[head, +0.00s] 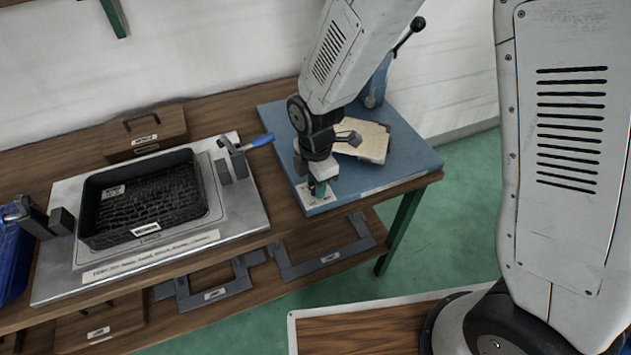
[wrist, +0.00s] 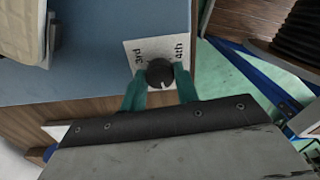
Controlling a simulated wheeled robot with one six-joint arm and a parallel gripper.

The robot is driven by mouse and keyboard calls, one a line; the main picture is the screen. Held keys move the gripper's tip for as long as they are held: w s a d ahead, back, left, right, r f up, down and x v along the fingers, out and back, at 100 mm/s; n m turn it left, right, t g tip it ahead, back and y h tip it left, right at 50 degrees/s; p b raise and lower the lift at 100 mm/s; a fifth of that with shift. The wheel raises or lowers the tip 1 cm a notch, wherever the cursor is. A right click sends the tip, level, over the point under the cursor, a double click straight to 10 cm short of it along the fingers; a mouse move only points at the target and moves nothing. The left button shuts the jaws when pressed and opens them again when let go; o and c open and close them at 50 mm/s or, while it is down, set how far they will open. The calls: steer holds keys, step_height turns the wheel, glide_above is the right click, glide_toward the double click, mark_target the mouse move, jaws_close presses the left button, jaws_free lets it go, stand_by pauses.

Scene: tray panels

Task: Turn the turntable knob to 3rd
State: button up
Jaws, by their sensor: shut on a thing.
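The turntable knob (wrist: 158,71) is a small dark round knob with a white mark at its lower right edge in the wrist view. My gripper (wrist: 160,82) is shut on the knob, with one teal finger on each side. In the head view my gripper (head: 318,186) is down at the front left corner of the blue board (head: 410,160). The knob is hidden there behind the fingers, and part of the white plate shows.
A beige square block (head: 365,143) and a black-tipped lever (head: 408,36) stand on the blue board behind my gripper. To the left, a black tray (head: 145,233) sits on a grey plate with a blue-handled clamp (head: 257,142). A wooden box (head: 145,132) is behind it.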

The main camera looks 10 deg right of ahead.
steer(key=m, duration=1.5)
steer(key=shift+m, duration=0.3)
steer(key=m, duration=1.2)
steer(key=shift+m, duration=0.3)
steer(key=o, duration=1)
steer(key=shift+c, duration=0.2)
